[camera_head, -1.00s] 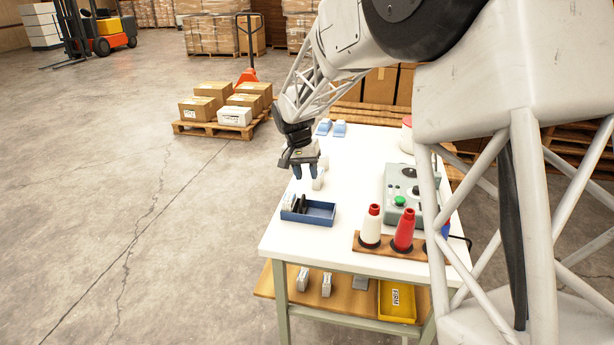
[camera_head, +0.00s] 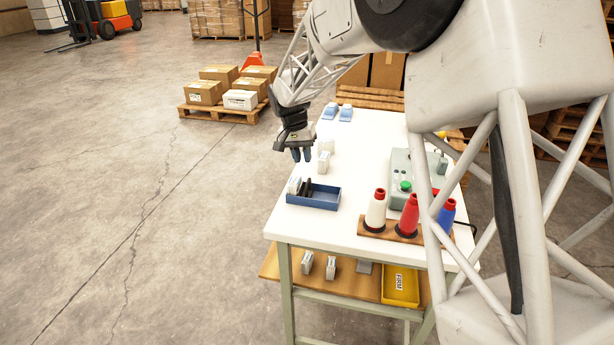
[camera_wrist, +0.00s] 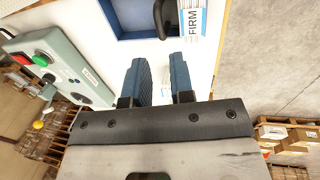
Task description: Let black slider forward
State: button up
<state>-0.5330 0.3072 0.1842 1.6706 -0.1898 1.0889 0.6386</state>
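The black slider (camera_head: 306,188) stands in the blue tray (camera_head: 326,201) beside white cards (camera_head: 294,185) at its left end. In the wrist view the slider (camera_wrist: 164,17) is a dark curved piece at the top edge, partly cut off, next to cards marked FIRM (camera_wrist: 192,20). My gripper (camera_head: 302,157) hangs behind the tray, over the table's left edge, apart from the slider. In the wrist view its two blue fingers (camera_wrist: 161,80) stand apart, and I see nothing held between them.
White packets (camera_head: 323,163) stand on the table just right of my gripper. A green-grey control box (camera_head: 399,165) and thread cones (camera_head: 376,210) on a wooden rack occupy the right side. The white tabletop (camera_head: 362,150) between is clear.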

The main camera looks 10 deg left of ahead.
aim_at(308, 180)
jog(key=shift+d+f, duration=0.25)
jog(key=shift+f, duration=0.95)
jog(key=shift+d+f, duration=0.25)
jog(key=shift+f, duration=0.95)
jog(key=shift+d+f, duration=0.25)
jog(key=shift+f, duration=0.95)
grip_shut()
